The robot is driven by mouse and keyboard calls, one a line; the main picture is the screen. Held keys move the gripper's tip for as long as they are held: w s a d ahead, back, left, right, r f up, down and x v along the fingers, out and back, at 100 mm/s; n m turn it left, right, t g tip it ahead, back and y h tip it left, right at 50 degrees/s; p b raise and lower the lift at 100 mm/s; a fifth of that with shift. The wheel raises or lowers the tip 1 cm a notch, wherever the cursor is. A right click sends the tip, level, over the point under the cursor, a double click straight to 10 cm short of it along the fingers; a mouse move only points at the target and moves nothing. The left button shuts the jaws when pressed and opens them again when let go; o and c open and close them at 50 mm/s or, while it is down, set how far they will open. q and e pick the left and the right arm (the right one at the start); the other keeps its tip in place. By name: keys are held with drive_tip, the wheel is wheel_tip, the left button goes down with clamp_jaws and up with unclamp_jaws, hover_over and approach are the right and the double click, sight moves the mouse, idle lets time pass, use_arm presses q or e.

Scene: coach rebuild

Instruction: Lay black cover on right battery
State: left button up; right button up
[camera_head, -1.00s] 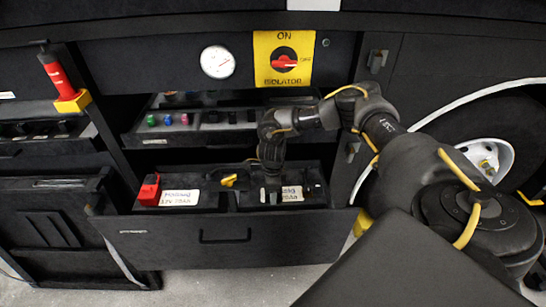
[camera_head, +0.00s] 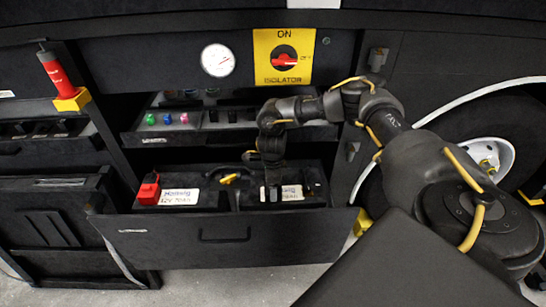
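The right battery is a black block with a white label (camera_head: 290,192) in the open drawer. My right gripper (camera_head: 271,194) points down over its left part and partly hides it. Its fingers show as small grey tips beside the label, and I cannot tell whether they are open, shut or touching the battery. A small dark upright part (camera_head: 312,183) is at the battery's right end. I cannot make out the black cover against the dark battery and gripper. My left gripper is not in view.
The left battery (camera_head: 180,197) has a red terminal cover (camera_head: 148,189) at its left. A yellow-topped part (camera_head: 230,179) stands between the batteries. The drawer front (camera_head: 170,243) borders them. A shelf with coloured knobs (camera_head: 167,119) and a yellow isolator panel (camera_head: 283,57) are above.

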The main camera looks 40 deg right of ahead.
wheel_tip(320, 180, up, 9)
drive_tip(key=shift+r+b, duration=0.2)
drive_tip(key=shift+b, duration=0.5)
